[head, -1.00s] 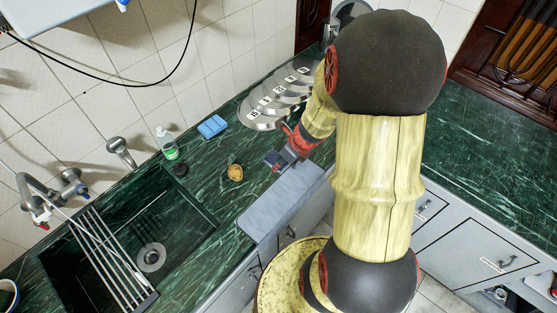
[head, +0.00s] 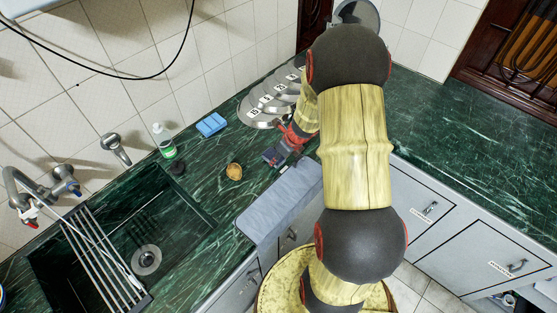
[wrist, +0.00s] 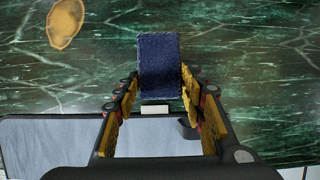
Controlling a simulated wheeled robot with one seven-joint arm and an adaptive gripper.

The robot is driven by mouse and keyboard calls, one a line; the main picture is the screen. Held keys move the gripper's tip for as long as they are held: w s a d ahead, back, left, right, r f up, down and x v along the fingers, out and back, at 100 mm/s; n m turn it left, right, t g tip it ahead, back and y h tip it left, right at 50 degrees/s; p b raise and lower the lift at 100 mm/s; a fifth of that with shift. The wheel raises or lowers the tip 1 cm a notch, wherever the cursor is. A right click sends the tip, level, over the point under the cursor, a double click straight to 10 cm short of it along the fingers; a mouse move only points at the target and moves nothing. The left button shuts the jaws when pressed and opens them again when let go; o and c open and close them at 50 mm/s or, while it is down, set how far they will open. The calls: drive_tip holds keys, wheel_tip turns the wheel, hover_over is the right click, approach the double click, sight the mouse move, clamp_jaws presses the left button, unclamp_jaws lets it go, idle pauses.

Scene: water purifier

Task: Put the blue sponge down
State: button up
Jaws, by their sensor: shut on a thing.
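My gripper (head: 281,153) is low over the counter, at the far end of the grey board. In the wrist view my gripper (wrist: 160,92) is shut on the dark blue sponge (wrist: 159,66), which stands out beyond the fingertips. The sponge also shows small and dark in the head view (head: 270,157). Green marble lies beneath it; I cannot tell whether the sponge touches it. A lighter blue sponge-like block (head: 211,125) lies apart on the counter near the wall.
The grey board (head: 279,203) lies along the counter's front edge. A round yellow-brown thing (head: 234,172) is left of my gripper. The sink (head: 150,235), a soap bottle (head: 164,141) and leaning metal discs (head: 262,108) surround the area. Marble between these is clear.

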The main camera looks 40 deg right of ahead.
drive_tip(key=shift+s+a+f+b, duration=0.15)
drive_tip(key=shift+f+b, duration=0.15)
drive_tip(key=shift+f, duration=0.15)
drive_tip(key=o, duration=1.3)
drive_tip(key=shift+f, duration=0.15)
drive_tip(key=shift+o, duration=0.2)
